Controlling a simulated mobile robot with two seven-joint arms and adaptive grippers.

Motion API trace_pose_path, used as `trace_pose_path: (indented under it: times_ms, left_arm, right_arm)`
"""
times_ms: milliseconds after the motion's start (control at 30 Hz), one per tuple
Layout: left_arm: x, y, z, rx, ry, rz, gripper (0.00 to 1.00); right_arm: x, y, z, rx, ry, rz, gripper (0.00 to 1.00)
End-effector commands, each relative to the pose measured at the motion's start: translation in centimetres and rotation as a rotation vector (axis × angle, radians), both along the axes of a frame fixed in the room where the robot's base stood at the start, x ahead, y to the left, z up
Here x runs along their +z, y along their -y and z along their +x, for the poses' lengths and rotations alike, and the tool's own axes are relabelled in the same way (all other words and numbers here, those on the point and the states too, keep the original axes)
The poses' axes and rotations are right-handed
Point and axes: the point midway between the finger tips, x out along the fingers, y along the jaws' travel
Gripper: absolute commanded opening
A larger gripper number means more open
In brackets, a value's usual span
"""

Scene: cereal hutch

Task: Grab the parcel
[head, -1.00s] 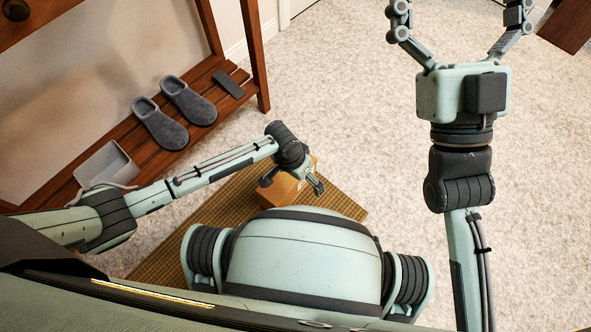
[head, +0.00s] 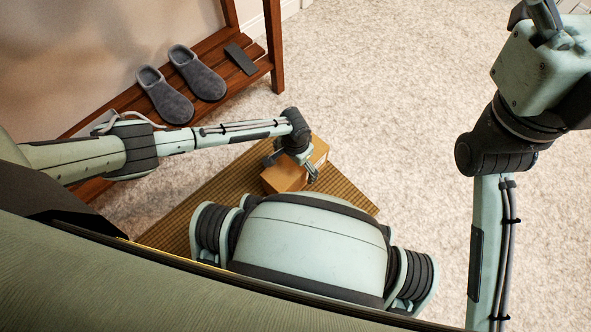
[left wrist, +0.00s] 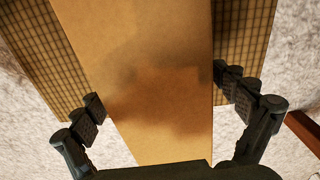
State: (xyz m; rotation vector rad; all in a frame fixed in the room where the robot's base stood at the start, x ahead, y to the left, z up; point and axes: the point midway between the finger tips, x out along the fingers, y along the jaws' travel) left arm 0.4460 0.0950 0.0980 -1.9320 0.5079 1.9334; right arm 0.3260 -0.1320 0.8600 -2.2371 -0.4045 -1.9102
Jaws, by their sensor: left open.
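The parcel is a brown cardboard box (head: 283,181) on a woven mat, partly hidden by my left arm and body. My left gripper (head: 291,166) is over the parcel, pointing down, with its fingers open on either side. In the left wrist view the parcel (left wrist: 150,65) runs between the two spread fingers (left wrist: 157,88), with a small gap visible at the fingertips. My right gripper (head: 545,18) is at the upper right of the head view, far from the parcel. Its fingers are mostly cut off by the frame edge.
The woven mat (head: 215,195) lies on pale carpet (head: 390,110). A wooden bench (head: 215,105) at the upper left bears two grey slippers (head: 182,85) and a dark flat object (head: 241,59). The carpet right of the mat is clear.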

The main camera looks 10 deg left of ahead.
Motion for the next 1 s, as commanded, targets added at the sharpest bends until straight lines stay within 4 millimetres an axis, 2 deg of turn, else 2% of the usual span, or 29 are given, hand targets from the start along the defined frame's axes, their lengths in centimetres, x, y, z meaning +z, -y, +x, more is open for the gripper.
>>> trace_pose_path:
  times_ms: [167, 800, 1000]
  left_arm:
    - [0.08, 0.01, 0.02, 0.0, 0.001, 0.0, 0.97]
    - [0.15, 0.01, 0.11, -0.001, 0.002, 0.0, 0.21]
    - [0.22, -0.01, 0.11, 0.0, 0.002, 0.0, 0.2]
  right_arm:
    - [0.08, 0.01, 0.01, 0.0, -0.001, 0.0, 0.97]
    - [0.1, 0.0, 0.0, 0.0, 0.0, -0.001, 0.97]
    - [0.16, -0.01, -0.01, 0.0, 0.0, -0.001, 0.97]
